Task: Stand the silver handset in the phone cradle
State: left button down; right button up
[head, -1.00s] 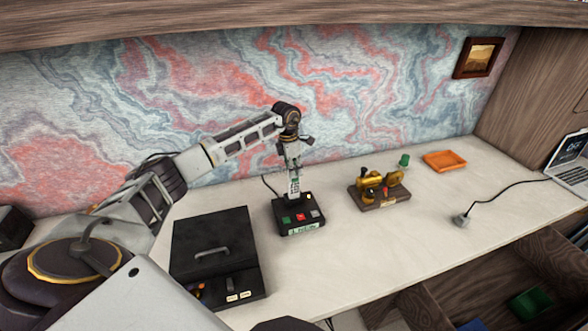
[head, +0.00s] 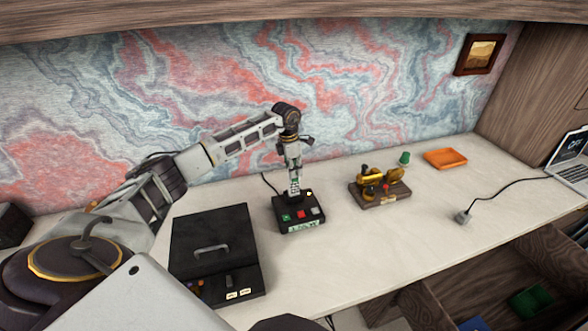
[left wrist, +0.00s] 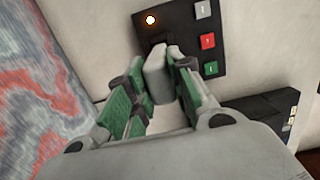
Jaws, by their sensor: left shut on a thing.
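The silver handset (left wrist: 157,75) is pinched between the green-padded fingers of my left gripper (left wrist: 155,88). In the head view my left gripper (head: 294,180) points down over the back part of the phone cradle (head: 300,226), a black box with green, red and grey buttons. The cradle (left wrist: 184,15) also shows in the left wrist view, with a lit orange lamp. The handset's far end is at the cradle's dark slot; I cannot tell how deep it sits. In the head view the fingers mostly hide the handset. My right gripper is not in view.
A black case with a handle (head: 212,232) stands left of the cradle. A brass device on a wooden base (head: 380,198) stands right, with a green object (head: 404,157) and an orange tray (head: 445,158) beyond. A cable with a plug (head: 463,217) lies farther right. The front desk middle is clear.

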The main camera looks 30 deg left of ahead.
pick_arm(q)
jog(key=shift+f, duration=0.3)
jog(key=c, duration=1.2)
grip_release()
jog(key=shift+o, duration=0.2)
jog(key=shift+r, duration=0.15)
notch_tip(320, 180, up, 12)
jog(key=s+a, duration=0.1)
jog(key=shift+s+f, duration=0.1)
jog(key=shift+f, duration=0.15)
